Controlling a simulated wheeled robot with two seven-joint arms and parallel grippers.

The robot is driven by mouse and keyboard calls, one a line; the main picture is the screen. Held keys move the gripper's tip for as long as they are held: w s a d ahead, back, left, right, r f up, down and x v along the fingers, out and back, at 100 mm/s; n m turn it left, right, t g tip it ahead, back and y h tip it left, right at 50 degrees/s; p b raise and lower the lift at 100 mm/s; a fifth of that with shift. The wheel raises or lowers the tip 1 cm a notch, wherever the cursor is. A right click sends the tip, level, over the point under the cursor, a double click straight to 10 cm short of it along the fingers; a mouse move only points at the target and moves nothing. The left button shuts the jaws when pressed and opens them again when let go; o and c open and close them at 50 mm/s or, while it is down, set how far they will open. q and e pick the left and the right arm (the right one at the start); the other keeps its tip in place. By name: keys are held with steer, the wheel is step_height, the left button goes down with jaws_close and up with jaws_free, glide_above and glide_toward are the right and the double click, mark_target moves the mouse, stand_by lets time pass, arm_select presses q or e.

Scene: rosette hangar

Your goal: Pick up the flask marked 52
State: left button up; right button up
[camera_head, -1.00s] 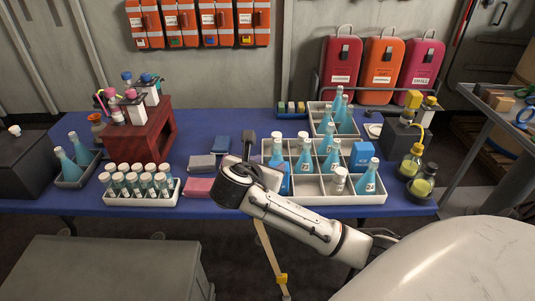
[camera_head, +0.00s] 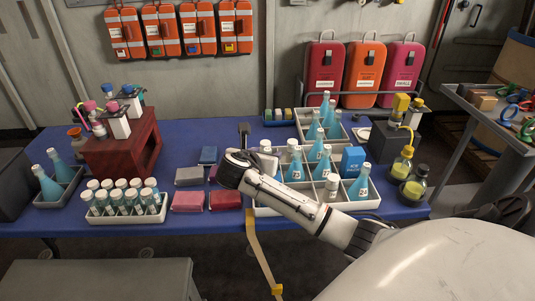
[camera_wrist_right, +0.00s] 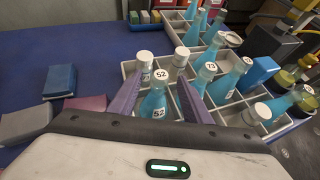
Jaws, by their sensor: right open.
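The flask marked 52 (camera_wrist_right: 154,103) shows in the right wrist view, with blue contents and its number on a round top label and on its side. It stands upright in a compartment of the pale divided crate (camera_wrist_right: 230,101). My right gripper (camera_wrist_right: 161,80) is open; its two purple fingers reach to either side of this flask, and I cannot tell whether they touch it. In the head view my right gripper (camera_head: 242,150) is over the crate's left side, its fingers mostly hidden. There I cannot tell which flask is 52. My left gripper is not in view.
A flask marked 73 (camera_wrist_right: 204,80) and white-capped jars (camera_wrist_right: 182,58) stand close by in the crate. A blue box (camera_head: 352,160) is at its right. Coloured boxes (camera_head: 188,201) lie left of my gripper, beside a rack of vials (camera_head: 155,215).

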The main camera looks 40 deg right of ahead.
jaws_close()
steer(key=shift+r, duration=0.1)
stand_by(0.3)
